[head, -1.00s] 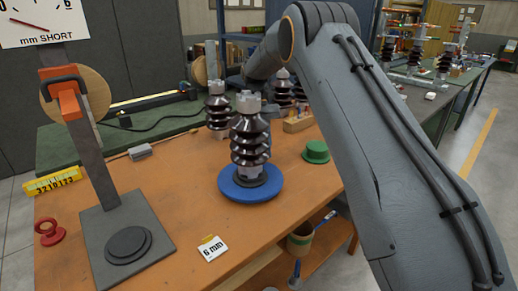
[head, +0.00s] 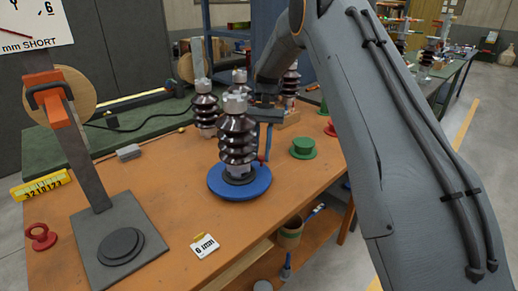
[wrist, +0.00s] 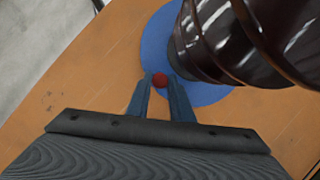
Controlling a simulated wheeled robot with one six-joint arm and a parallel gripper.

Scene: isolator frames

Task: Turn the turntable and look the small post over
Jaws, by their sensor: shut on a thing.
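The small post (head: 237,135), a dark brown ribbed insulator with a grey metal cap, stands upright on the round blue turntable (head: 259,185) on the orange bench. My gripper (head: 263,153) is at the right rear of the turntable, pointing down beside the post. In the wrist view its two fingers are shut on a small red knob (wrist: 160,79) at the turntable's edge. The post's ribs fill the upper right of the wrist view, close to the fingers. The post's far side is hidden in the head view.
More insulators (head: 206,108) stand behind the post. A green spool-like piece (head: 303,147) is to the right. A white "6 mm" card (head: 205,245) lies in front. A grey stand (head: 126,235) with a dial is at left, beside a red ring piece (head: 41,238).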

